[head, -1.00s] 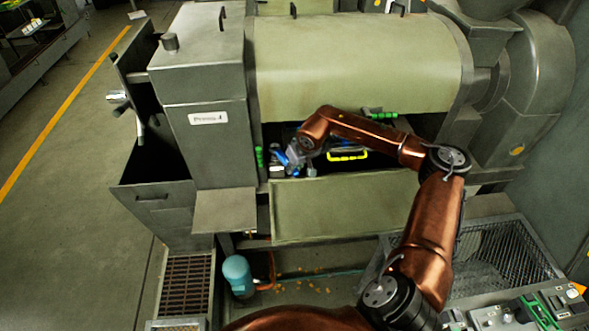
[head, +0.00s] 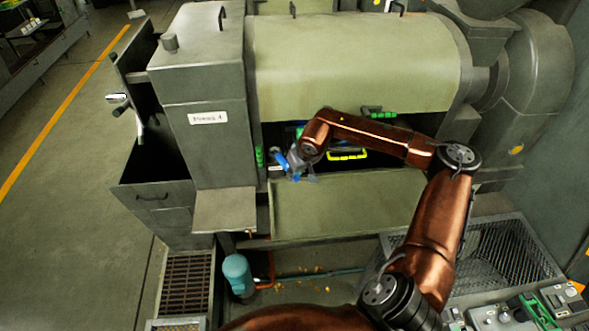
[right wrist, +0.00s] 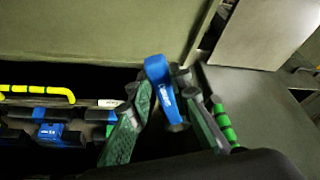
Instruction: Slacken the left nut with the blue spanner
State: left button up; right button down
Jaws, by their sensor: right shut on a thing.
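My right gripper (head: 293,170) is at the left end of the machine's dark opening, just above the front panel's top edge. It is shut on the blue spanner (right wrist: 160,84), which shows between the green-padded fingers (right wrist: 165,112) in the right wrist view. In the head view, parts of the blue spanner (head: 281,160) show beside the gripper. The left nut cannot be made out in either view, and whether the spanner touches a nut cannot be told. My left gripper is not in view.
A yellow handle (head: 347,155) lies in the opening, right of the gripper. A green handle (head: 380,114) is at the opening's upper edge, and a green grip (head: 259,156) stands at its left side. The pale front panel (head: 340,207) hangs below. A grey cabinet (head: 209,140) borders the left.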

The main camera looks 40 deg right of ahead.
jog(key=s+a+r, duration=0.1)
jog(key=s+a, duration=0.4)
jog(key=s, duration=0.3)
jog(key=shift+b, duration=0.35)
dwell(0.4)
